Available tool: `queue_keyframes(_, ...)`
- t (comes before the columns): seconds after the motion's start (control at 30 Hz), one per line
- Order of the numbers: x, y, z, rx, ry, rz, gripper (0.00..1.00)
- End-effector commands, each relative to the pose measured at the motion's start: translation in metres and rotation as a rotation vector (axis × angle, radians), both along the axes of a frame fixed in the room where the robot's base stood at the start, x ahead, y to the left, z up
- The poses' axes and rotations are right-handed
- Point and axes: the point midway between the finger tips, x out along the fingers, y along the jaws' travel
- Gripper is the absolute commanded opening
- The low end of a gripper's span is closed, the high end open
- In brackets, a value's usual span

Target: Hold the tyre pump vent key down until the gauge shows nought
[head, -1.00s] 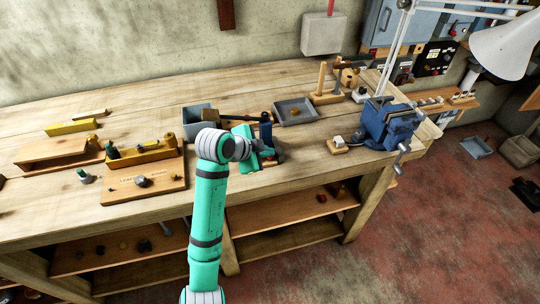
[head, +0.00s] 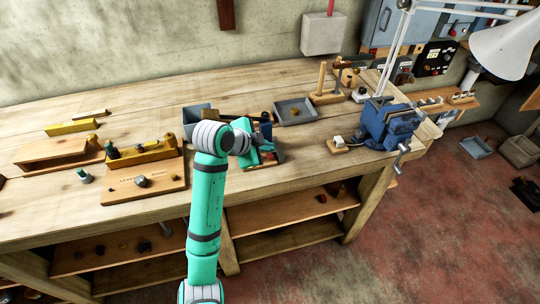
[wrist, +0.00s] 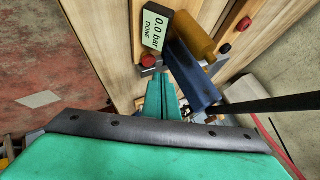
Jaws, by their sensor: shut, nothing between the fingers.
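The pump's gauge (wrist: 156,27) is a dark-framed, pale display in the wrist view, reading "0.0 bar" and "DONE". Just below it is a small red key (wrist: 149,60) on a grey base, which I take as the vent key. My gripper (wrist: 161,80) has its green fingers shut together and empty, with the tips close to the red key. I cannot tell whether they touch it. In the head view my gripper (head: 262,158) is over the pump board (head: 258,167), and my arm hides much of the pump.
A blue part (wrist: 193,75) and an orange-brown cylinder (wrist: 192,36) stand right of the gauge in the wrist view; a second red button (wrist: 225,48) lies beyond. In the head view a blue vise (head: 390,125), grey tray (head: 295,111) and lever board (head: 143,184) share the bench.

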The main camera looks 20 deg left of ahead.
Motion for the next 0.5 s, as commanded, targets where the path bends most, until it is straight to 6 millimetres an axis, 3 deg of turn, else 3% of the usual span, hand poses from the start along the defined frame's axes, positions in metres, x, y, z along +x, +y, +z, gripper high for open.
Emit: queue_keyframes(0.5, 0.000, 0.000, 0.043, 0.001, -0.002, -0.001, 0.00)
